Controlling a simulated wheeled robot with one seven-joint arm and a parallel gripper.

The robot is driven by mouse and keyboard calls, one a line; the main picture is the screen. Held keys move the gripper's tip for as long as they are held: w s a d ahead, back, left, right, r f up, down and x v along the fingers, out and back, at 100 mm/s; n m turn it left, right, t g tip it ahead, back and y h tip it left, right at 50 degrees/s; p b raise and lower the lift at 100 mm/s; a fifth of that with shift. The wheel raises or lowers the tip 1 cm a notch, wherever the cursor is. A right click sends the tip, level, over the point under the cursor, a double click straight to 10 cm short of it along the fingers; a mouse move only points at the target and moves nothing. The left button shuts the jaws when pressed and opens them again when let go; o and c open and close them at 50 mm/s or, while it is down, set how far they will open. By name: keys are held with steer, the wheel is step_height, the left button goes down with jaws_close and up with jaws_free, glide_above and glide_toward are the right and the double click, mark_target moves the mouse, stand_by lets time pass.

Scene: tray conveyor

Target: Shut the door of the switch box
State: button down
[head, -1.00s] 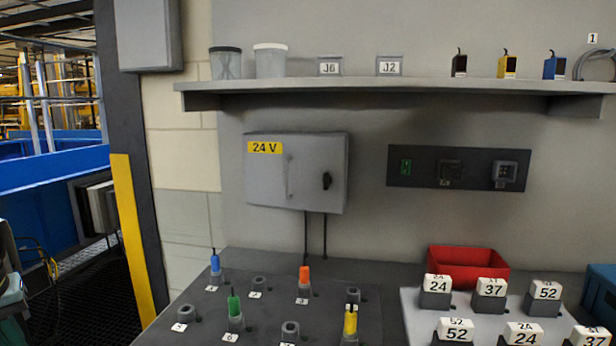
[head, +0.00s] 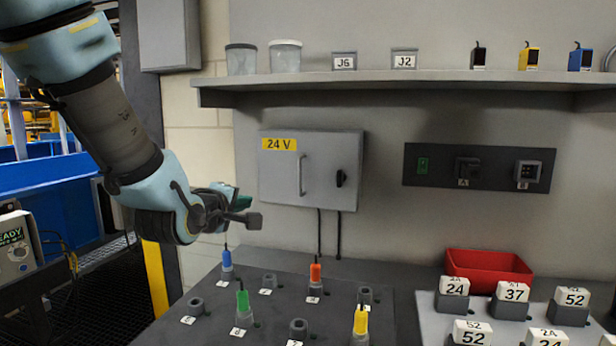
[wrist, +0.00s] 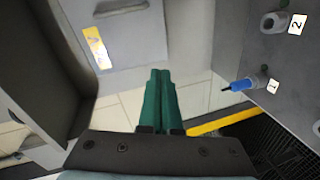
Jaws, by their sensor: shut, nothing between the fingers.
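The switch box (head: 325,155) is a grey wall box with a yellow 24 V label, a vertical handle and a black knob on its front. Its door face looks closed or nearly so; I cannot tell whether a small gap remains. In the wrist view part of the box (wrist: 140,40) shows at the top, with the label and handle. My gripper (head: 243,203) is left of and in front of the box's lower left corner, apart from it. In the wrist view its green fingers (wrist: 160,75) are together and empty.
A shelf (head: 430,76) with jars and small parts runs above the box. Below lies a bench board (head: 265,315) with several sockets and coloured plugs. A red bin (head: 490,262) stands at the right. The wall before the box is clear.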

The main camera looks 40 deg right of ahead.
steer(key=s+d+r+n+h, duration=0.1)
steer(key=s+d+r+h, duration=0.3)
steer(key=s+d, duration=0.2)
steer(key=p, duration=0.6)
glide_toward(314, 168)
steer(key=shift+g, duration=0.4)
steer(key=x, duration=0.5)
steer(key=shift+w+r, duration=0.25)
steer(key=shift+w, duration=0.15)
steer(key=shift+w+d+f+p, duration=0.15)
steer(key=shift+w+d+p, duration=0.3)
steer(key=shift+d, duration=0.2)
steer(key=shift+w+d+f+b, duration=0.1)
steer(key=shift+w+d+b, duration=0.05)
steer(key=shift+d+b, duration=0.4)
steer(key=shift+w+d+f+b, duration=0.15)
steer(key=shift+d+b, duration=0.2)
steer(key=shift+b, duration=0.35)
steer(key=shift+r, duration=0.45)
steer(key=shift+s, duration=0.1)
